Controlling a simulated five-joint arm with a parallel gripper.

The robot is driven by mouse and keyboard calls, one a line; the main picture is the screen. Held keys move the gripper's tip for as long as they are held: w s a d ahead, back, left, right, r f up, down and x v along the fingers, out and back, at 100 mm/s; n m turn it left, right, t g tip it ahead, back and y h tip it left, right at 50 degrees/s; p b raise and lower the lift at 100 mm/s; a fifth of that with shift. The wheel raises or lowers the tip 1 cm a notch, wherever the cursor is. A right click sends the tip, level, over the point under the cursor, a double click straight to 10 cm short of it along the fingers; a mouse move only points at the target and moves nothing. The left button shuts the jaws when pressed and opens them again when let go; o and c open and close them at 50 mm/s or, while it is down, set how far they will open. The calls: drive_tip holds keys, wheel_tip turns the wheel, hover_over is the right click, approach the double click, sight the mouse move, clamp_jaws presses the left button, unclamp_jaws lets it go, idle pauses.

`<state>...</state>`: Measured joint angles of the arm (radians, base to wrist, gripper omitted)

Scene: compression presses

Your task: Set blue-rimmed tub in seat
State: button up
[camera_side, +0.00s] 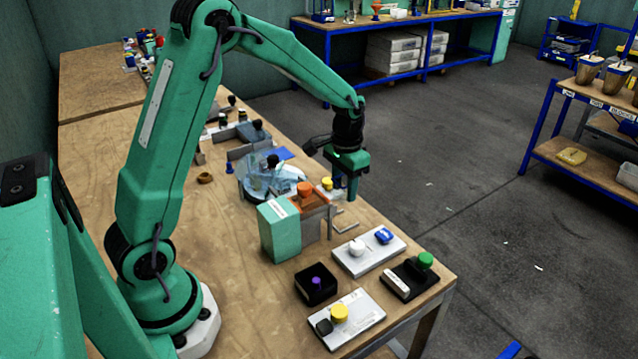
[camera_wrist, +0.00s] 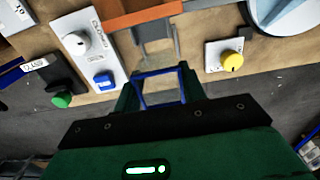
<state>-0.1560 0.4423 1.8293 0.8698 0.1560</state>
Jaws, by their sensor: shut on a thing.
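My gripper (camera_side: 347,180) hangs over the far edge of the bench in the side view. In the wrist view my gripper (camera_wrist: 159,84) is shut on the blue-rimmed tub (camera_wrist: 160,73), between its two green fingers. The tub is small and see-through, with a squarish blue rim. In the side view the fingers mostly hide it. A press with an orange top (camera_side: 305,189) stands beside my gripper, to its left in the side view. In the wrist view a grey metal bracket (camera_wrist: 174,40) sits below the orange part, just ahead of the tub. The tub looks apart from it. I cannot make out the seat clearly.
A teal box (camera_side: 279,230) stands against the press. Control plates with a white knob and blue switch (camera_side: 368,255), a green button (camera_side: 425,260) and a yellow button (camera_side: 340,312) lie nearer the bench corner. A round clear-blue disc (camera_side: 262,177) stands behind the press.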

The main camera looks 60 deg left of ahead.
drive_tip(key=shift+f, duration=0.15)
idle(0.3)
drive_tip(key=shift+f, duration=2.8)
drive_tip(key=shift+f, duration=0.35)
drive_tip(key=o, duration=1)
wheel_tip(320, 180, up, 7)
drive_tip(key=shift+f, duration=0.1)
drive_tip(key=shift+r, duration=0.55)
drive_tip(key=shift+r, duration=0.1)
